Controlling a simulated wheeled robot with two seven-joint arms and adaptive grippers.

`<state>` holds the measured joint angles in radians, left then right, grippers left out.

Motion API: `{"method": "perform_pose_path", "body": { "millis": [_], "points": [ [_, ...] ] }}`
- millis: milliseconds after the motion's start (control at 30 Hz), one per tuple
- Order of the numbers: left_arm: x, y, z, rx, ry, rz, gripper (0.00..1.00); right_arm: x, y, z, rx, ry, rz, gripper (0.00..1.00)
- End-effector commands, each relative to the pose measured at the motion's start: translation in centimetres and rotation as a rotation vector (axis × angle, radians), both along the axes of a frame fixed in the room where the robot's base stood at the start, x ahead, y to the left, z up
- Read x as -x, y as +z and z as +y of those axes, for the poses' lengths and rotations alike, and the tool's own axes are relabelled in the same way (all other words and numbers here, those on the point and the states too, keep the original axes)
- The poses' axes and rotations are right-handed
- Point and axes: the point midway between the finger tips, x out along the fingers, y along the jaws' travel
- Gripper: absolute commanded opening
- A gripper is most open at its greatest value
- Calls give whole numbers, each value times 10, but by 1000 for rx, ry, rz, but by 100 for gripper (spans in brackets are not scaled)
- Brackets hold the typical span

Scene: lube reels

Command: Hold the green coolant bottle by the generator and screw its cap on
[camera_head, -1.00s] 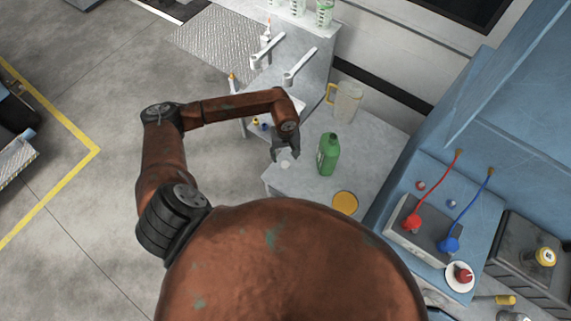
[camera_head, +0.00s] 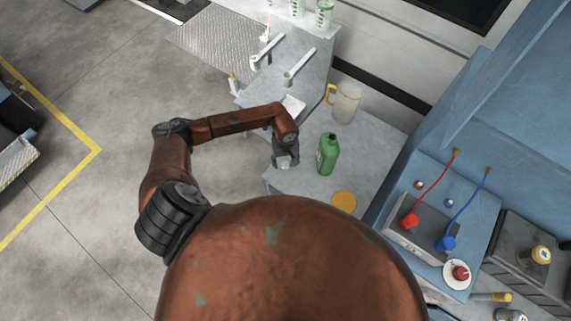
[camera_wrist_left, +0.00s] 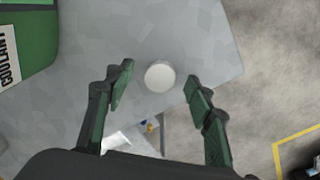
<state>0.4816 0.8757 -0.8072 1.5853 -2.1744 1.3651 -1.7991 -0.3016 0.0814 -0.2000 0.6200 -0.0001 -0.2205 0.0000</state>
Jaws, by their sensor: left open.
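The green coolant bottle (camera_head: 328,154) stands upright on the grey worktop, just right of my left gripper in the head view. Its label shows at the upper left of the left wrist view (camera_wrist_left: 25,45). A round white cap (camera_wrist_left: 160,76) lies on the worktop in the left wrist view, between and a little beyond my open fingertips. My left gripper (camera_wrist_left: 158,82) is open, pointing down at the cap, with nothing held. In the head view the left gripper (camera_head: 286,162) largely hides the cap. My right gripper is not in view.
A clear jug with a yellow handle (camera_head: 345,103) stands behind the bottle. A yellow disc (camera_head: 344,202) lies in front of it. The blue bench at right holds a box (camera_head: 424,238) with red and blue leads. The worktop's left edge is close to my gripper.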

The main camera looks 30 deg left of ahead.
Motion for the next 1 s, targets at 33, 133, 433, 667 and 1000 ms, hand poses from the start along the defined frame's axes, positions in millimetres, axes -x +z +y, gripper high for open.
{"method": "perform_pose_path", "body": {
  "millis": [33, 133, 433, 667, 1000],
  "points": [
    [0, 0, 0, 0, 0, 0, 49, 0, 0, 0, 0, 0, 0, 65],
    [0, 0, 0, 0, 0, 0, 49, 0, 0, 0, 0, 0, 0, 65],
    [0, 0, 0, 0, 0, 0, 34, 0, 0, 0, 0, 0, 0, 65],
    [0, 0, 0, 0, 0, 0, 21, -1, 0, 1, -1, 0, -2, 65],
    [-1, 6, 0, -1, 0, -2, 21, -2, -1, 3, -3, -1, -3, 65]
  ]
}}
